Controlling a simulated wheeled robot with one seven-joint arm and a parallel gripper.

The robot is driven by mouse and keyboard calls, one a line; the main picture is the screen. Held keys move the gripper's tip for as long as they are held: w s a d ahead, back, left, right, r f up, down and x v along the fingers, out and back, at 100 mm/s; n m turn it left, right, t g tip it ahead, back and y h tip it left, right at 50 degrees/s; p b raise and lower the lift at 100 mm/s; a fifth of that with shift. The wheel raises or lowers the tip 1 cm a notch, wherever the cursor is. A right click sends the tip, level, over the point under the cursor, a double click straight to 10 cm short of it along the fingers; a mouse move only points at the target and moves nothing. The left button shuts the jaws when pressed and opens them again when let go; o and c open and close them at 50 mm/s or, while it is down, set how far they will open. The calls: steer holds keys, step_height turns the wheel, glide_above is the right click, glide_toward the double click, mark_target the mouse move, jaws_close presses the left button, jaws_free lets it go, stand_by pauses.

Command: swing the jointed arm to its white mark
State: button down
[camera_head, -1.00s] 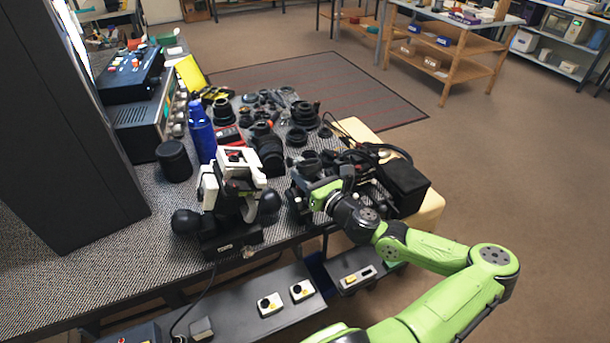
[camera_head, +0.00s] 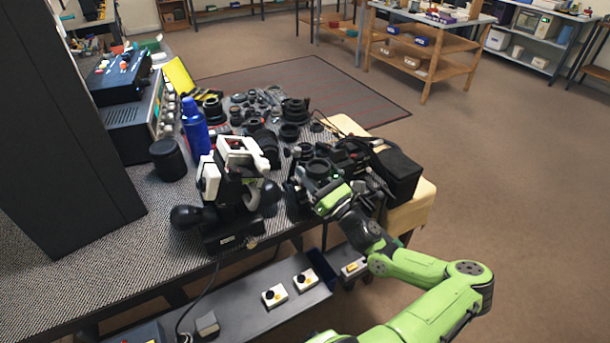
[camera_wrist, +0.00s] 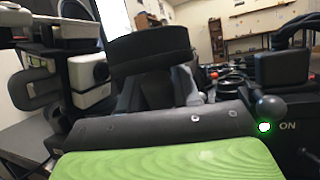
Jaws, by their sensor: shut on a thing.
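My gripper (camera_head: 313,183) is at the right of the bench among dark equipment. It is shut on a dark part that I take to be the jointed arm; its fingertips are hard to make out. A black round piece (camera_head: 317,167) stands just beyond it. In the wrist view a black cylindrical piece (camera_wrist: 150,50) stands right in front of my gripper, above its dark bar. A small bright white spot with a green rim (camera_wrist: 264,127) shows beside the word ON, below a grey ball knob (camera_wrist: 270,107). I cannot tell whether this spot is the white mark.
A white and black instrument (camera_head: 239,165) with dark knobs stands close left of my gripper. A black bag (camera_head: 399,176) lies to the right. A blue bottle (camera_head: 195,127) and several lens parts stand behind. A lower shelf (camera_head: 250,322) carries small white switch boxes.

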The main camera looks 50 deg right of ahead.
steer(key=shift+s+f+t, duration=0.15)
steer(key=shift+s+t, duration=0.1)
steer(key=shift+t, duration=0.05)
steer(key=c, duration=0.9)
jaws_free()
steer(key=p+v, duration=0.1)
steer(key=v, duration=1.4)
steer(key=shift+s+f, duration=0.15)
steer(key=shift+s, duration=0.2)
